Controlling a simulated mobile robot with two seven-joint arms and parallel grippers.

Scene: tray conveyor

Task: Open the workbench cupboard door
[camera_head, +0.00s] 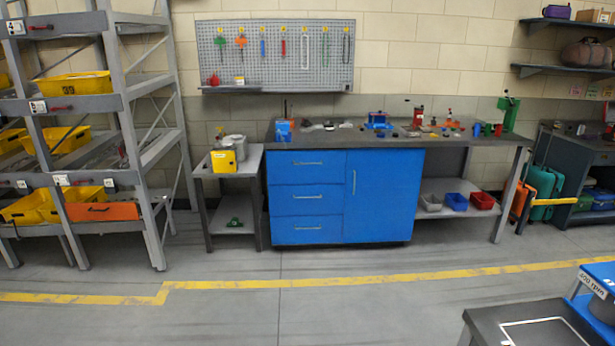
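The workbench (460,137) stands against the back wall, with a blue cabinet under its dark top. The cupboard door (386,200) is the plain blue panel on the right side of that cabinet. It looks shut, flush with the drawer fronts. Its vertical metal handle (354,182) is near the door's left edge. Three blue drawers (306,182) with horizontal handles are to the left of the door and look closed. Neither of my grippers shows in the head view.
A grey rack (125,100) with yellow bins stands at the left. A small side table (205,172) is left of the cabinet. A dark table (490,328) with a blue device is at the front right. The floor before the cabinet is clear, crossed by a yellow line.

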